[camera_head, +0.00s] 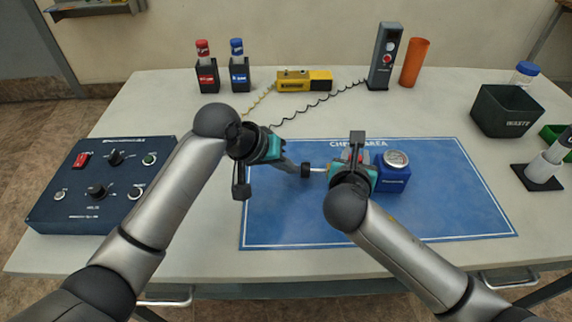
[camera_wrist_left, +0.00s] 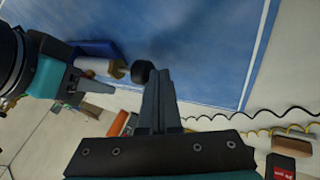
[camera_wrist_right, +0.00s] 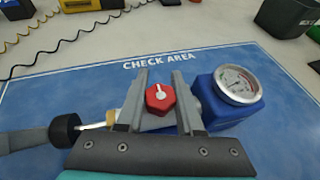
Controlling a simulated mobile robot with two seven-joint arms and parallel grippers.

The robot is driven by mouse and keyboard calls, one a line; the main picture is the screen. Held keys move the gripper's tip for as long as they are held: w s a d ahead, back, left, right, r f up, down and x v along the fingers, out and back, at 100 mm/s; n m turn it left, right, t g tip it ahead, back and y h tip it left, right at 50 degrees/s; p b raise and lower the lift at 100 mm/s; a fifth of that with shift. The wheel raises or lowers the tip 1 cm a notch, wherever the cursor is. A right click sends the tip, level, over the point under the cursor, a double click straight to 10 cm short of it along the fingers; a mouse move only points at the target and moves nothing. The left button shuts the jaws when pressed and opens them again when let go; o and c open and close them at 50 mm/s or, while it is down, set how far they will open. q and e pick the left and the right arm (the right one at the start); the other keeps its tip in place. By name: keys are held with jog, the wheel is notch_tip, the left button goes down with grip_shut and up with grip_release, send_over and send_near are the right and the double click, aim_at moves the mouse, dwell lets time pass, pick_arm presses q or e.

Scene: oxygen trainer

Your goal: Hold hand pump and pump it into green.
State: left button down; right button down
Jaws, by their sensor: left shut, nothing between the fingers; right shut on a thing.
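The hand pump has a blue body with a round gauge (camera_head: 396,160), a red knob (camera_wrist_right: 160,98) and a rod ending in a black handle (camera_head: 306,169). The gauge also shows in the right wrist view (camera_wrist_right: 237,84); its needle is too small to read. My right gripper (camera_head: 357,145) is shut on the pump's grey barrel, its fingers either side of the red knob. The rod sticks out to the left. My left gripper (camera_head: 290,167) is shut and empty, its fingertips right beside the black handle (camera_wrist_left: 142,71). I cannot tell whether they touch.
The pump is over the blue check-area mat (camera_head: 300,225). A dark blue control box (camera_head: 105,180) stands left. A yellow device (camera_head: 303,81), a grey meter (camera_head: 383,58) and an orange cylinder (camera_head: 413,63) stand behind, with cables. A waste bin (camera_head: 505,110) is at right.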

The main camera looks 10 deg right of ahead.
aim_at(309, 168)
pick_arm(q)
jog(key=shift+s+d, duration=0.25)
jog(key=shift+d, duration=0.75)
jog(key=shift+s+d, duration=0.2)
jog(key=shift+d, duration=0.75)
jog(key=a, duration=0.3)
jog(key=w+a, duration=0.1)
jog(key=shift+a+r, duration=0.25)
jog(key=shift+r, duration=0.05)
jog(key=v, duration=0.9)
jog(key=shift+r, duration=0.15)
jog(key=shift+s+a, duration=0.1)
jog(key=shift+a, duration=0.05)
jog(key=a, duration=0.3)
jog(key=shift+w+a, duration=0.3)
